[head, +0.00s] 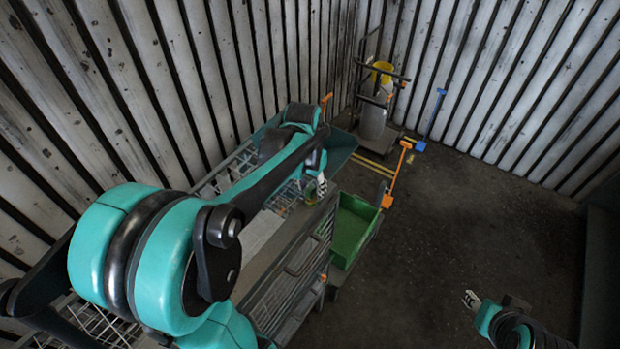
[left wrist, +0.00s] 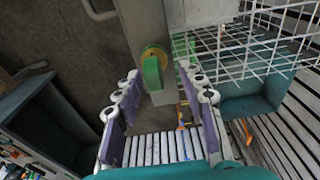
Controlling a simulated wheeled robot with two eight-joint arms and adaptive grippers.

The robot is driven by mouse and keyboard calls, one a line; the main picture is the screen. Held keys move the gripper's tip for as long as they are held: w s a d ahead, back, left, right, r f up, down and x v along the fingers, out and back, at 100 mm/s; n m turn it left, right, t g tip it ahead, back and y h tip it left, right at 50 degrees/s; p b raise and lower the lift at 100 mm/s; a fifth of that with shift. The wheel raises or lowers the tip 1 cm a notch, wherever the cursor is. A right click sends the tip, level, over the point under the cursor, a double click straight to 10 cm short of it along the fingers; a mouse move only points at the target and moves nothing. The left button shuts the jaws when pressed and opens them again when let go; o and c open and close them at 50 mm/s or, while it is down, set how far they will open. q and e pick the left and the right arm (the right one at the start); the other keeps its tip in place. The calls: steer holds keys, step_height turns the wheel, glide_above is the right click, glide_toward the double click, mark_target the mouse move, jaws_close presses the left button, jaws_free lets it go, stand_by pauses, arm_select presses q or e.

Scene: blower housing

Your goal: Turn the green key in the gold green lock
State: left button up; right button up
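In the left wrist view, the green key (left wrist: 152,73) stands out from the round gold lock (left wrist: 157,50), which sits on a grey post or panel. My left gripper (left wrist: 160,82) is open, with one finger on each side of the key in the picture. Gaps show between the key and both fingers; I cannot tell the exact depth between them. In the head view my left gripper (head: 321,186) is beside the cart's far end, and the lock there is small and mostly hidden. My right gripper (head: 471,299) hangs over the floor at the lower right, well away from the lock.
A wire rack (left wrist: 245,45) and a teal bin (left wrist: 252,98) lie close right of the left gripper in the wrist view. A green bin (head: 352,228) stands beside the cart. A hand truck with a grey cylinder (head: 372,120) is at the back. The right floor is open.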

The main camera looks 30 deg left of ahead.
arm_select(q)
steer(key=shift+s+d, duration=0.35)
steer(key=shift+s, duration=0.15)
steer(key=shift+w+a+f, duration=0.15)
steer(key=shift+w+a, duration=0.05)
steer(key=shift+w, duration=0.05)
jaws_close()
steer(key=shift+s, duration=0.1)
arm_select(e)
steer(key=shift+s+d, duration=0.25)
steer(key=shift+s, duration=0.1)
arm_select(q)
steer(key=shift+d, duration=0.1)
steer(key=m, duration=0.3)
steer(key=shift+m+b, duration=0.3)
steer(key=shift+b, duration=0.05)
steer(key=shift+m, duration=0.7)
arm_select(e)
steer(key=shift+f, duration=0.3)
